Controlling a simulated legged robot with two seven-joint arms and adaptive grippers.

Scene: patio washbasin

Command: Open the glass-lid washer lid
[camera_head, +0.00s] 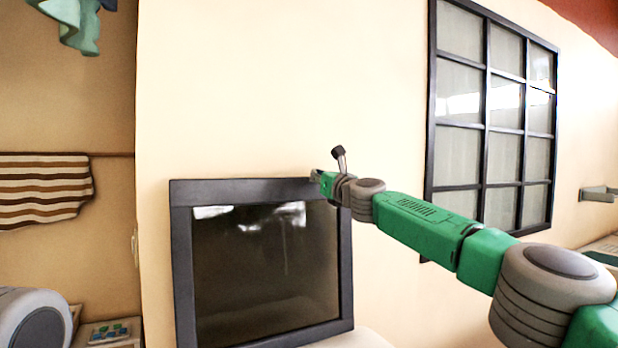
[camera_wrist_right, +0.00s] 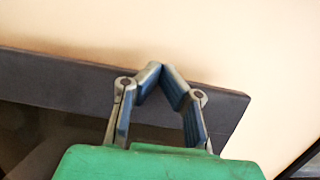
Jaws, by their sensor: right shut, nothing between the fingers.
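The washer's glass lid (camera_head: 265,275) stands raised against the wall in the head view, a dark frame around a dark glass pane. Its frame (camera_wrist_right: 70,88) also crosses the right wrist view. My right gripper (camera_head: 316,176) is at the lid's top edge near its upper right corner. In the wrist view the right gripper (camera_wrist_right: 160,68) has its fingertips together with nothing between them, in front of the frame's top edge; whether they touch it I cannot tell. The washer body is mostly out of view below. My left gripper is not in view.
A black-framed window (camera_head: 490,125) is on the wall to the right of the lid. A striped cloth (camera_head: 42,190) hangs at the left, and a blue-green cloth (camera_head: 78,25) hangs at the top left. The wall above the lid is bare.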

